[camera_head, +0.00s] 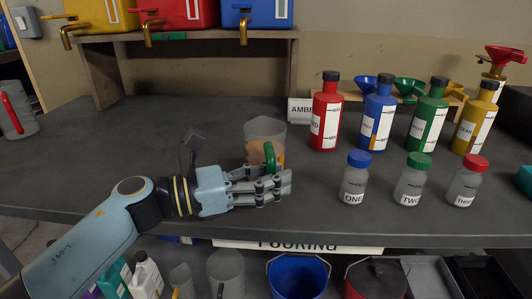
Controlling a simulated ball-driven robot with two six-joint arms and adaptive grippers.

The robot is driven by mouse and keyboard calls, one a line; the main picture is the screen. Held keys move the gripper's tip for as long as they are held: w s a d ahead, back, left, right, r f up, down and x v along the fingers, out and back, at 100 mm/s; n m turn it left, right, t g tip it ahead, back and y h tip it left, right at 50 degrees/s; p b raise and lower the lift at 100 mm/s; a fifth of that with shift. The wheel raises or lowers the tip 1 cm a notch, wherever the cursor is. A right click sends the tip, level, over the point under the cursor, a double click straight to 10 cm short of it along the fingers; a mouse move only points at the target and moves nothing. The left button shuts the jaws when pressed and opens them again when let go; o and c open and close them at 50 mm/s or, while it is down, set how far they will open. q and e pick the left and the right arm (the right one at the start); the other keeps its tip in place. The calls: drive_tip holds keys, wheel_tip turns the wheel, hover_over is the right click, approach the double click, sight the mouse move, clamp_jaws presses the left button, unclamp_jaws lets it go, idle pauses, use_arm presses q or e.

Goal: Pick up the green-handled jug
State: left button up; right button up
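The green-handled jug (265,128) is translucent, with some amber-brown content showing low down, and stands on the dark table near the middle. Its green handle (270,154) faces me. My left gripper (276,182), a hand with several grey fingers, is at the handle's lower part, in front of the jug. The fingers point right and hide the lower handle and the jug's base. I cannot tell whether they are closed around the handle. My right gripper is not in view.
Red (325,115), blue (376,118), green (428,118) and yellow (475,120) bottles stand to the right, behind small jars ONE (354,180), TWO (413,182) and THREE (466,184). An AMBER sign (299,111) stands behind the jug.

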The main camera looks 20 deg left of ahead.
use_arm(q)
drive_tip(key=shift+c, duration=0.4)
clamp_jaws()
drive_tip(key=shift+r, duration=0.15)
